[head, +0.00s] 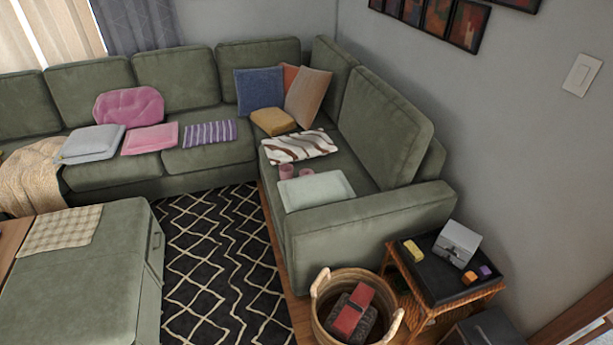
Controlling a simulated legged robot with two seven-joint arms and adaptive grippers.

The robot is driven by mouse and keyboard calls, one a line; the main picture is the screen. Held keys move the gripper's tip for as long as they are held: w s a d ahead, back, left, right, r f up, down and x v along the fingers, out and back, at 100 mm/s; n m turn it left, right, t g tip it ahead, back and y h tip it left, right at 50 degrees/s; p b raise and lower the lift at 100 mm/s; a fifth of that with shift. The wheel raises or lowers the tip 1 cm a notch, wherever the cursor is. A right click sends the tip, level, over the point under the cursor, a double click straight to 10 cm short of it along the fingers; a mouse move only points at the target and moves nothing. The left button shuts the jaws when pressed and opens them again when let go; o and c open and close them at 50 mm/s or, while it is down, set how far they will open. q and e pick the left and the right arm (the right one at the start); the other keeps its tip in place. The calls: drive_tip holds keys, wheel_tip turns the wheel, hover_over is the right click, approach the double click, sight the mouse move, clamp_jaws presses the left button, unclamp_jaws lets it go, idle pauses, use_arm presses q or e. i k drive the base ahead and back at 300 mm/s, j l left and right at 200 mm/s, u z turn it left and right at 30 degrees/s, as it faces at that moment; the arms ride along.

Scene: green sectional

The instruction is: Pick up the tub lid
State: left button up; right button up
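I cannot pick out the tub lid with certainty. A pale green, flat rectangular item (315,191) lies on the right sofa seat near the armrest; I cannot tell whether it is a lid or folded cloth. A dark grey box-like thing (488,329) is partly cut off at the bottom right, below the side table. Neither of my grippers shows in the head view.
A green sectional (205,162) holds cushions and folded cloths. Two small pink items (286,172) sit on its right seat. A wicker basket (322,318) stands beside a side table (431,317) with a black tray (440,285). The patterned rug (222,262) is clear.

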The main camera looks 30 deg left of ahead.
sight(307, 172)
drive_tip(key=k+l+z, duration=0.1)
drive_tip(key=k+z, duration=0.2)
drive_tip(key=k, duration=0.35)
drive_tip(key=j+z, duration=0.15)
drive_tip(key=z, duration=0.3)
drive_tip(key=i+j+z, duration=0.1)
drive_tip(key=z, duration=0.35)
drive_tip(key=j+z, duration=0.2)
drive_tip(key=z, duration=0.25)
drive_tip(key=j+z, duration=0.1)
drive_tip(key=z, duration=0.3)
drive_tip(key=k+j, duration=0.1)
drive_tip(key=j, duration=0.35)
drive_tip(key=k+j, duration=0.1)
drive_tip(key=j, duration=0.35)
drive_tip(key=k+j, duration=0.1)
drive_tip(key=j, duration=0.3)
drive_tip(key=k+j, duration=0.1)
drive_tip(key=j, duration=0.35)
drive_tip(key=k+j, duration=0.1)
drive_tip(key=j, duration=0.35)
drive_tip(key=k+j, duration=0.1)
drive_tip(key=j, duration=0.35)
drive_tip(key=k+j, duration=0.1)
drive_tip(key=j, duration=0.3)
